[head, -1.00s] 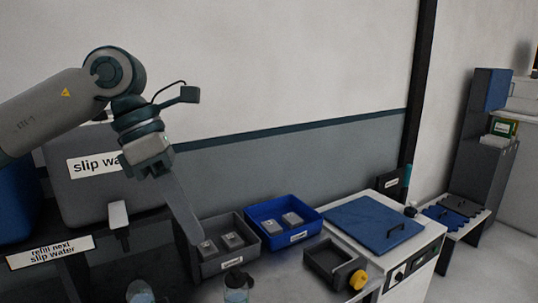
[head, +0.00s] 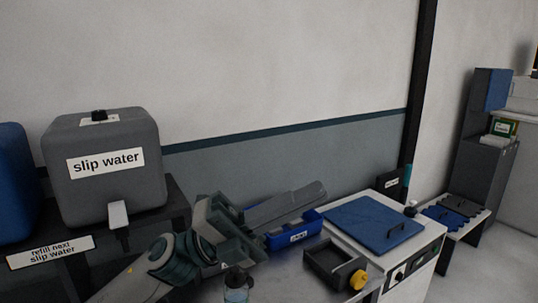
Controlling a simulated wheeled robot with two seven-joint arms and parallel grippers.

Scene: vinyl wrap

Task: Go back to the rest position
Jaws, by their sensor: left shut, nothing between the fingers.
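My left gripper (head: 316,193) reaches up and to the right from the lower middle of the head view. Its long grey fingers are together, with nothing seen between them. They pass in front of the blue bin (head: 300,238), whose front lower part shows. The gripper and wrist cover the place of the grey bin beside it. My right gripper is not in view.
A grey "slip water" tank (head: 105,185) with a white tap stands at left, beside a blue tank (head: 15,185). A clear bottle (head: 237,288) stands close below my wrist. A dark open tray (head: 330,262) and a white unit with a blue lid (head: 375,222) are at right.

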